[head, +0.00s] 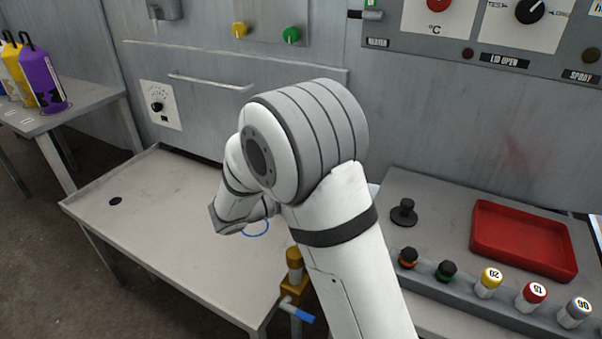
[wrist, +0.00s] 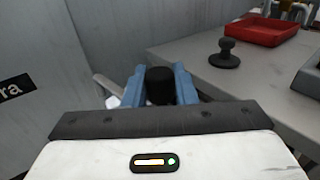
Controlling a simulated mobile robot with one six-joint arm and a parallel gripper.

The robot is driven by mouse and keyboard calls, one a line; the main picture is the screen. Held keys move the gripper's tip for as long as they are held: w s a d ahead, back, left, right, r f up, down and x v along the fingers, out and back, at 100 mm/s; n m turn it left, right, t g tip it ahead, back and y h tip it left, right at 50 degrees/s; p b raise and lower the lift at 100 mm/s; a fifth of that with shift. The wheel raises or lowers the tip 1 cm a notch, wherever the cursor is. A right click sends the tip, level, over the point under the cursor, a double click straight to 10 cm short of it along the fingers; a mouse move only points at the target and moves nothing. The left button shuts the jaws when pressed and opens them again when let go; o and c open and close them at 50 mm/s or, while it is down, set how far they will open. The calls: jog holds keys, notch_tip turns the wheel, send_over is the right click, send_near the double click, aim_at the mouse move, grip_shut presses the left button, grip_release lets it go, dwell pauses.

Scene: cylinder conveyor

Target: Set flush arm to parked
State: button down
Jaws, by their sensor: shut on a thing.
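My gripper (wrist: 159,88) shows in the wrist view with its two blue fingers shut on a black round knob (wrist: 160,86). A pale grey bar (wrist: 106,86) sits just left of the fingers, beside the wall. The knob and bar look like the flush arm, but their joint is hidden by the fingers. In the head view my own arm hides the gripper and the knob, so the flush arm's angle cannot be told.
A black knobbed piece (head: 403,213) and a red tray (head: 523,240) are on the right counter, with several capped vials (head: 533,294) along its front. A brass valve with a blue handle (head: 300,313) stands by the left table (head: 150,215), which is mostly clear.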

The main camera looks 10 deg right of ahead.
jog(key=shift+s+d+m+g+h+p, duration=0.25)
jog(key=shift+s+d+m+g+p, duration=0.2)
jog(key=shift+d+m+g, duration=0.35)
jog(key=shift+s+d+m+g+h+p, duration=0.35)
jog(key=shift+d+g, duration=0.2)
jog(key=shift+g, duration=0.45)
jog(key=c, duration=1.2)
grip_release()
jog(key=s+a+p, duration=0.1)
jog(key=a, duration=0.6)
jog(key=shift+s+a, duration=0.15)
jog(key=shift+a, duration=0.2)
